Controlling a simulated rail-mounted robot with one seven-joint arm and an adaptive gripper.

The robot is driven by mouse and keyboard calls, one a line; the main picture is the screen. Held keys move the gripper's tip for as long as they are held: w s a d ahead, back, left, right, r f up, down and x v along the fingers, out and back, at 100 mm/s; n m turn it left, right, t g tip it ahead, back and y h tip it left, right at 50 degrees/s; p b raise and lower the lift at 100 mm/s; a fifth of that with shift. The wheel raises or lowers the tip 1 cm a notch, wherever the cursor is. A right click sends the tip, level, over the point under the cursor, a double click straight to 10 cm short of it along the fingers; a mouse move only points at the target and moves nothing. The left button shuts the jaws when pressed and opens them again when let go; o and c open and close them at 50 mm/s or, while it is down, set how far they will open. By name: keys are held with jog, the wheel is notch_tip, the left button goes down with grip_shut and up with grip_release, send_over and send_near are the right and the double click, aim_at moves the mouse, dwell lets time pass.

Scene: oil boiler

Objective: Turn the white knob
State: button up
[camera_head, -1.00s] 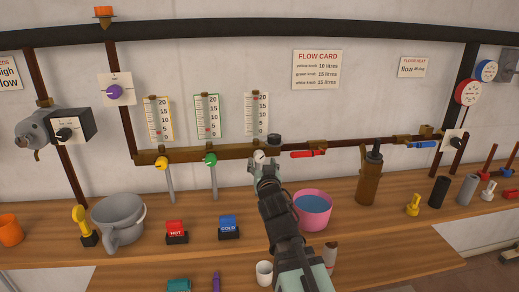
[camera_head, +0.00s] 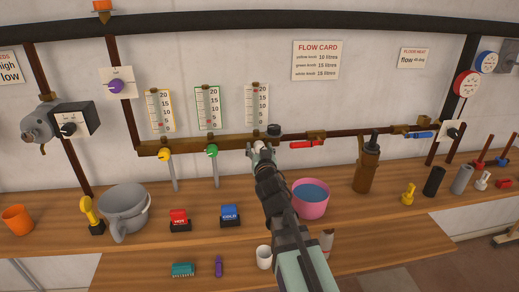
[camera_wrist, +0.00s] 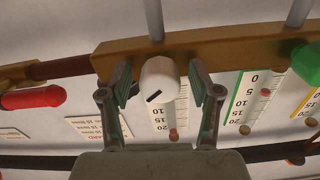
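The white knob (camera_wrist: 158,78) is on the brass pipe in the wrist view, with a dark slot mark on its face. My gripper (camera_wrist: 160,82) is open around it, one finger on each side, with a visible gap between each finger and the knob. In the head view my gripper (camera_head: 262,152) reaches the pipe below the third gauge (camera_head: 257,106) and mostly hides the knob. The flow card (camera_head: 317,60) on the wall lists the white knob at 15 litres.
The green knob (camera_head: 211,151) and yellow knob (camera_head: 165,154) sit left along the same pipe. A red lever (camera_head: 306,144) is close on the right. A pink bowl of blue liquid (camera_head: 311,201) stands below, beside my arm.

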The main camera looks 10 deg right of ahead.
jog(key=c, duration=1)
jog(key=shift+n, duration=0.5)
jog(key=n, duration=0.3)
jog(key=shift+n+p, duration=0.3)
jog(key=shift+n, duration=0.1)
jog(key=shift+n+p, duration=0.4)
jog(key=shift+n, duration=1.8)
jog(key=o, duration=1.1)
jog(key=shift+d, duration=0.1)
